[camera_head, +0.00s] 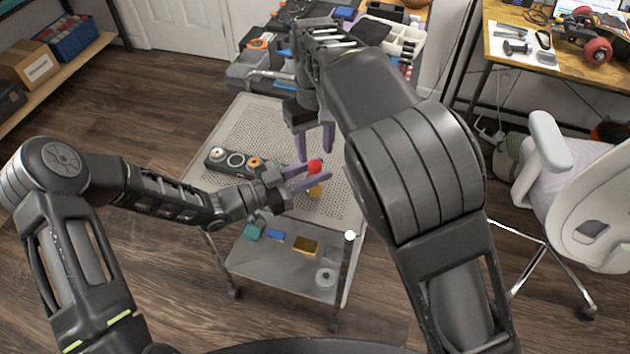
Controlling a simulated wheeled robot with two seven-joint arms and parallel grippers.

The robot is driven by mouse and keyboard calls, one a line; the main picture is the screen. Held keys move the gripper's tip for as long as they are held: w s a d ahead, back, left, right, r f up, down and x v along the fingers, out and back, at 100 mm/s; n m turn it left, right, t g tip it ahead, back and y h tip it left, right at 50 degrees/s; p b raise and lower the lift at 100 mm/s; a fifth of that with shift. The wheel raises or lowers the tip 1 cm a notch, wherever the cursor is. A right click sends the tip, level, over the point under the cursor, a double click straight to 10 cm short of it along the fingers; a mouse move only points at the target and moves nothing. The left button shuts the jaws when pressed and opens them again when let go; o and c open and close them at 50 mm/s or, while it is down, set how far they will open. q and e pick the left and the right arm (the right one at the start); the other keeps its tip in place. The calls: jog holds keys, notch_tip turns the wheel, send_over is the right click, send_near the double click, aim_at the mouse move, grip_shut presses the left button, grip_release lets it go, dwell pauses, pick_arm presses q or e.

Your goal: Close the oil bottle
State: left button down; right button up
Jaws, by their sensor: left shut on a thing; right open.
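The small oil bottle has an amber body (316,190) and shows at the right part of the perforated cart top. My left gripper (311,175) reaches in from the left and is shut on the bottle, its fingers hiding much of it. A red cap (315,165) shows just above the bottle, at the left fingertips. I cannot tell whether it is seated on the neck. My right gripper (314,147) points down from above with its fingers apart. Its tips are close above and beside the red cap, and nothing shows between them.
The cart (225,130) has a dark holder with several round parts (236,160) left of the bottle. A lower shelf (280,265) holds small items. A white chair (575,190) stands at the right.

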aim_at(315, 164)
pick_arm(q)
jog(key=shift+f, duration=0.1)
pick_arm(e)
jog(key=shift+f, duration=2.05)
grip_shut()
jog(key=shift+o, duration=0.5)
grip_release()
jog(key=shift+r, duration=0.1)
jog(key=shift+r, duration=2.2)
jog(key=shift+c, duration=0.5)
